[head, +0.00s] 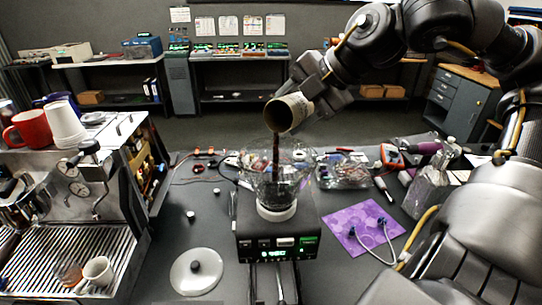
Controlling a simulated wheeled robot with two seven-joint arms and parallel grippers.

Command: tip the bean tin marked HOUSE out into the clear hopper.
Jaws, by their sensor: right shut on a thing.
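My right gripper (312,90) is shut on a beige tin (289,112) and holds it tilted, mouth down to the left, above the clear hopper (262,178). A dark brown stream of beans (276,150) falls from the tin's mouth into the hopper. The hopper sits on a black grinder (277,236) with a lit green display. Any marking on the tin is too small to read. A round lid (197,271) with a black knob lies on the table left of the grinder. My left gripper is not in view.
An espresso machine (75,190) with red and white cups stands at the left. A purple mat (362,228) with a cable lies right of the grinder. A clear bottle (428,190), tools and bagged parts lie on the right and behind. The table left of the grinder is mostly free.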

